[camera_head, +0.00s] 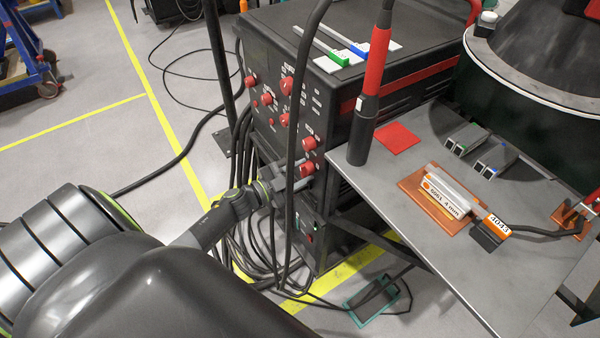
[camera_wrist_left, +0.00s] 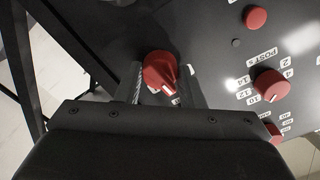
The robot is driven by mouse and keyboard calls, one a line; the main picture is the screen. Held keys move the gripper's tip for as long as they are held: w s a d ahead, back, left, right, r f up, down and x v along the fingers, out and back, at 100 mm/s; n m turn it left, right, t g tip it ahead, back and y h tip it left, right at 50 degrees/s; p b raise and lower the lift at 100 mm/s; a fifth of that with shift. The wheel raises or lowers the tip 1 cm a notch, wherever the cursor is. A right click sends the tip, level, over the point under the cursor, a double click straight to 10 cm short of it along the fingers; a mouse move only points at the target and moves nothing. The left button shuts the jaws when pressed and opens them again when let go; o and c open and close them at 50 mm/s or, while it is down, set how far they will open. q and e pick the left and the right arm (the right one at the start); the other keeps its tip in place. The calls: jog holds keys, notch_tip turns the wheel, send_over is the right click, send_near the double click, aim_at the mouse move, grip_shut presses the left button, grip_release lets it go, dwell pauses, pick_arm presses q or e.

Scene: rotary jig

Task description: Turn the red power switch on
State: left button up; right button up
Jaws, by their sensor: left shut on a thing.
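The red power switch (camera_wrist_left: 160,72) is a red rotary knob with a white pointer mark, on the front panel of a black machine (camera_head: 300,110). In the head view the knob (camera_head: 307,169) is low on that panel, partly hidden by my gripper. My left gripper (camera_head: 294,180) comes in from the left and is shut on the knob. In the left wrist view the fingers (camera_wrist_left: 163,88) sit on both sides of it, and the white mark points down toward the gripper. My right gripper is not in view.
Other red knobs (camera_wrist_left: 271,84) sit close by on the panel. A black cable hangs in front of the machine, near my gripper. Loose cables lie below on the floor.

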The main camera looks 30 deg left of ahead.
pick_arm(q)
jog(key=m+b, duration=0.1)
jog(key=m, duration=0.2)
jog(key=shift+f+m, duration=0.1)
jog(key=shift+m, duration=0.3)
jog(key=m+b, duration=0.1)
jog(key=m, duration=0.3)
jog(key=shift+b, duration=0.3)
jog(key=shift+m, duration=0.8)
jog(key=shift+m+b, duration=0.35)
jog(key=shift+m, duration=0.45)
jog(key=o, duration=1)
